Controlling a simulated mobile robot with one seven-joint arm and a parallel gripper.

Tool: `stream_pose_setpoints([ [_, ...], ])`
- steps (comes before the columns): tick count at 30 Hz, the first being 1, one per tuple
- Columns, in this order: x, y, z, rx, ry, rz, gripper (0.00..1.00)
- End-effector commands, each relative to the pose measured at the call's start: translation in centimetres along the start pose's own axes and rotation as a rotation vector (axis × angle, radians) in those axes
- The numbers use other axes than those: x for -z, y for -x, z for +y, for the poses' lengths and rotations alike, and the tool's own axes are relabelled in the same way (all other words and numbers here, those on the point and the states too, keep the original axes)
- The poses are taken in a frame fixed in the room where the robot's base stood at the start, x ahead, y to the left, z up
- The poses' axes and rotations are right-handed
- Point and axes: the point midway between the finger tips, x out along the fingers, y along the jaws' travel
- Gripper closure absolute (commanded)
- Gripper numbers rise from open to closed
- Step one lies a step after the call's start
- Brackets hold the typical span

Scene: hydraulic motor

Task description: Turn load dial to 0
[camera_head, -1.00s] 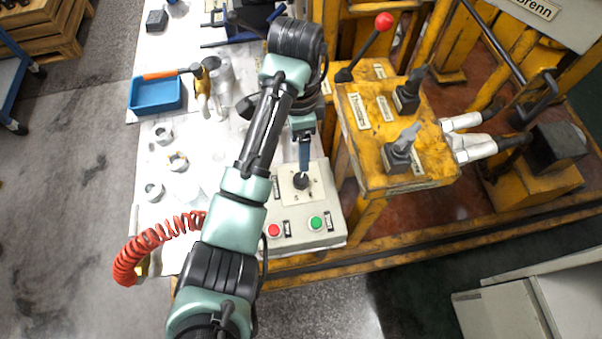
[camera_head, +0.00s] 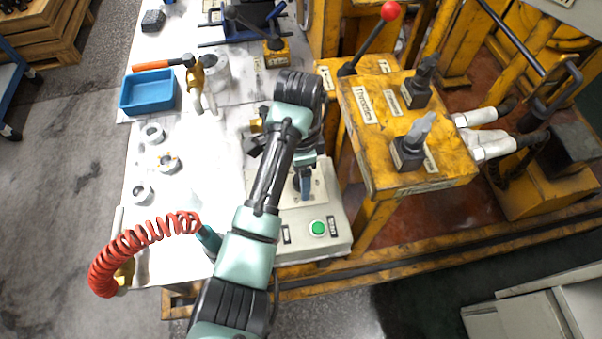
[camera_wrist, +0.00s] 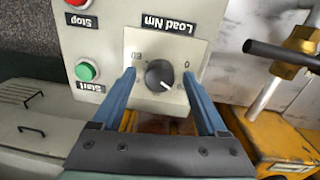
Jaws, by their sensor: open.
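The load dial (camera_wrist: 158,75) is a round black knob on a light square plate of the control box (camera_wrist: 205,20), under an upside-down "Load Nm" label. Its white mark points toward the lower right in the wrist view, with a "0" printed to the right and another number at the upper left. My gripper (camera_wrist: 160,77) is open, its two blue fingers on either side of the dial with gaps visible; I cannot tell their depth. In the head view my gripper (camera_head: 304,186) is over the dial plate of the control box (camera_head: 338,240), and the dial is mostly hidden.
The green start button (camera_wrist: 87,70) and red stop button (camera_wrist: 76,2) are left of the dial. In the head view, yellow machinery (camera_head: 375,150) stands right of the box; a blue tray (camera_head: 148,92) lies left.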

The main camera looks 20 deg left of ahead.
Motion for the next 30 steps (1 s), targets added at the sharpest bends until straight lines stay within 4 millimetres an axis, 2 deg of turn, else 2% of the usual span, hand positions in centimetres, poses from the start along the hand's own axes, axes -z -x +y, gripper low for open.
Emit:
stream_pose_setpoints([
  [4, -0.01, -0.01, 0.02, -0.001, 0.0, 0.0, 0.24],
  [5, 0.0, -0.01, 0.01, -0.001, 0.0, 0.0, 0.28],
  [17, 0.01, 0.01, 0.03, -0.001, 0.0, 0.0, 1.0],
  [30, 0.05, 0.3, 0.16, -0.005, 0.072, 0.003, 1.0],
])
